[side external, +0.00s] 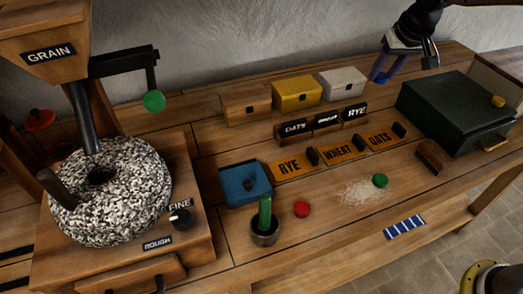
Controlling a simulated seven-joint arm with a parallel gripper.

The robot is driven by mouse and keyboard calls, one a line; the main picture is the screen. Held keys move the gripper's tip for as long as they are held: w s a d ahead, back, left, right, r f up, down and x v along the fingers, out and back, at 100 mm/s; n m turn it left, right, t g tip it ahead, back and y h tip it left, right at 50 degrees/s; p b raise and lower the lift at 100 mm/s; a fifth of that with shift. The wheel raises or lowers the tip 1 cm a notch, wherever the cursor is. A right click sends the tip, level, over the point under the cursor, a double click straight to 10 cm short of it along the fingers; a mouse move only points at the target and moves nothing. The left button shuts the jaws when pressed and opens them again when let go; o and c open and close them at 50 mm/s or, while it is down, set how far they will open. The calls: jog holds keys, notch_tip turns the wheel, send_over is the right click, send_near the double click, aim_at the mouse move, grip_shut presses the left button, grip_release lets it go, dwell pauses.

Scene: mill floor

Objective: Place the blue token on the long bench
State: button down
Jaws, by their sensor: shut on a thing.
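My gripper (380,75) is at the upper right, near the back of the long bench (330,250). Its pale hand points down, with blue parts at the lower end. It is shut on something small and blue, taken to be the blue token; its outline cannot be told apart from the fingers. I cannot tell how high it is above the bench. No blue token shows lying loose on the bench. A red token (302,209) and a green token (380,181) lie there, the green one at some pale grains (358,192).
A grain mill (110,190) fills the left. Small boxes (296,93), word blocks (325,121) and orange plates (338,155) cover the middle. A dark green box (455,108) stands right. The front right strip is mostly clear.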

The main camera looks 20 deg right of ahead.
jog(key=s+a+f+n+y, duration=0.1)
jog(key=s+a+f+n, duration=0.15)
jog(key=a, duration=1.05)
jog(key=s+a+f+n+y, duration=0.1)
jog(key=a+f+n, duration=0.3)
jog(key=a, duration=0.9)
send_over(242, 146)
jog(key=s, duration=0.1)
jog(key=shift+m, duration=0.25)
jog(key=f, duration=0.9)
jog(key=shift+s+d+f, duration=0.15)
jog(key=shift+d+f, duration=0.05)
jog(key=shift+d, duration=0.1)
jog(key=shift+f, duration=1.5)
jog(key=shift+f, duration=0.1)
jog(key=shift+c, duration=2.1)
grip_release()
